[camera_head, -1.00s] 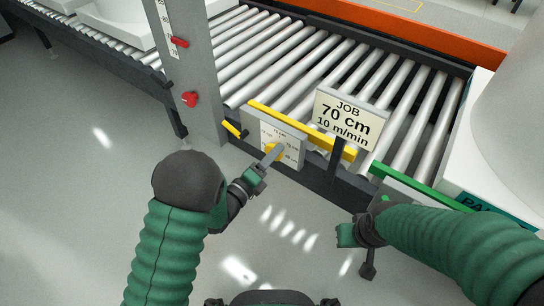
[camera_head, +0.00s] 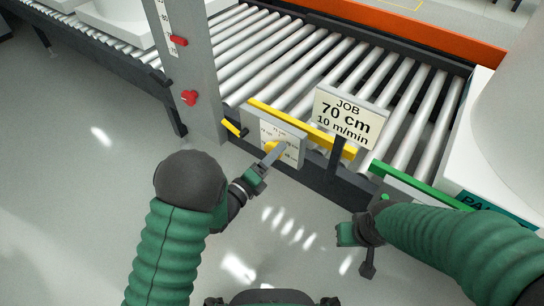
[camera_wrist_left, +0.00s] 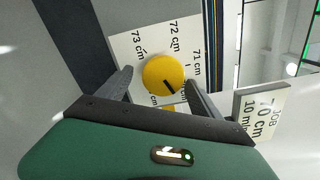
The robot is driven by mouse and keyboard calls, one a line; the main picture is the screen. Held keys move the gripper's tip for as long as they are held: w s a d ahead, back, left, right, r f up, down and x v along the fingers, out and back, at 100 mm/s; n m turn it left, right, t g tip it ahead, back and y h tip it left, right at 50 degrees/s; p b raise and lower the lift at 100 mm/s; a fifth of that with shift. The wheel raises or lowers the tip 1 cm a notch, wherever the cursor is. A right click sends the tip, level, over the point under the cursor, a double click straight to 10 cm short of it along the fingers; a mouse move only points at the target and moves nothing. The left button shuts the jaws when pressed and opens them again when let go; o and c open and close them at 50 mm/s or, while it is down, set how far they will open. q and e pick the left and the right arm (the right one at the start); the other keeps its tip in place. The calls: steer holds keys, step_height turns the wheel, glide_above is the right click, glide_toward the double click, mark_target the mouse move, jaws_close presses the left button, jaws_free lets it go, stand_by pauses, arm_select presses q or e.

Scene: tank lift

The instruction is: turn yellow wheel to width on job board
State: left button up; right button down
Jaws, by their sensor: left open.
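The yellow wheel (camera_wrist_left: 163,76) sits on a pale dial plate (camera_wrist_left: 124,46) marked 73, 72 and 71 cm. Its black mark points to the lower right in the left wrist view, past the 71 cm label. My left gripper (camera_wrist_left: 160,82) is open, with one finger on each side of the wheel; whether they touch it I cannot tell. In the head view the fingers of my left gripper (camera_head: 279,153) partly cover the wheel (camera_head: 271,147). The job board (camera_head: 347,118) reads 70 cm, 10 m/min. My right gripper (camera_head: 350,235) is low at the right, its fingers unclear.
A roller conveyor (camera_head: 290,60) runs behind the dial, with a yellow rail (camera_head: 335,146) and a green rail (camera_head: 418,187) along its near side. A grey post (camera_head: 196,70) with red pointers stands left of the dial. The floor at left is clear.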

arm_select(q)
steer(key=shift+a, duration=0.1)
steer(key=p+v, duration=0.4)
steer(key=v, duration=1.2)
steer(key=shift+s+a, duration=0.2)
steer(key=shift+s, duration=0.15)
